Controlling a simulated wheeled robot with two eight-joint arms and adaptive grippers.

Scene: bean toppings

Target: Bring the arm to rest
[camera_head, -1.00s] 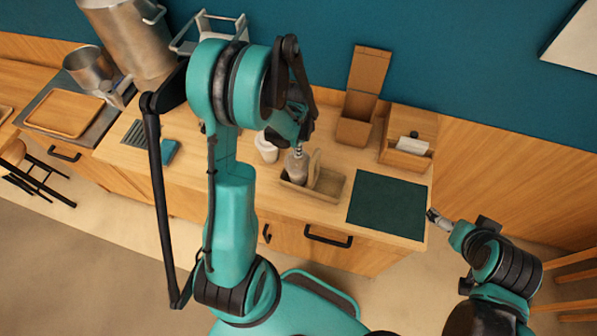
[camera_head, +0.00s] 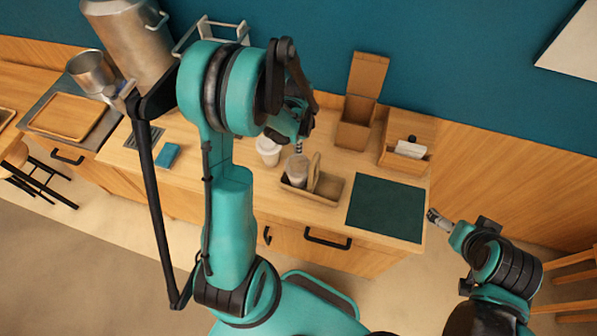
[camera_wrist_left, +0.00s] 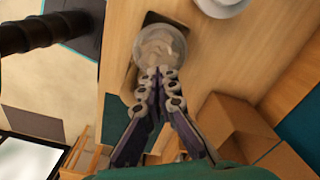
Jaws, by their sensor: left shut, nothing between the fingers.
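My left gripper (camera_head: 299,148) is shut and empty. In the head view its tips show just above a clear cup (camera_head: 297,171). In the left wrist view the closed fingers (camera_wrist_left: 158,76) point toward the same cup (camera_wrist_left: 160,42), which has a pale content or top. I cannot tell the exact gap between fingertips and cup. The cup stands upright in a brown carrier (camera_head: 326,189) on the wooden counter. My right gripper (camera_head: 433,216) is beyond the counter's right end, and its finger state is too small to tell.
A white cup (camera_head: 268,150) stands left of the carrier. A dark green mat (camera_head: 386,207) lies to its right. Open wooden boxes (camera_head: 355,134) (camera_head: 388,158) stand behind. A tall steel pot (camera_head: 127,42) and a wooden tray (camera_head: 70,115) are at the left.

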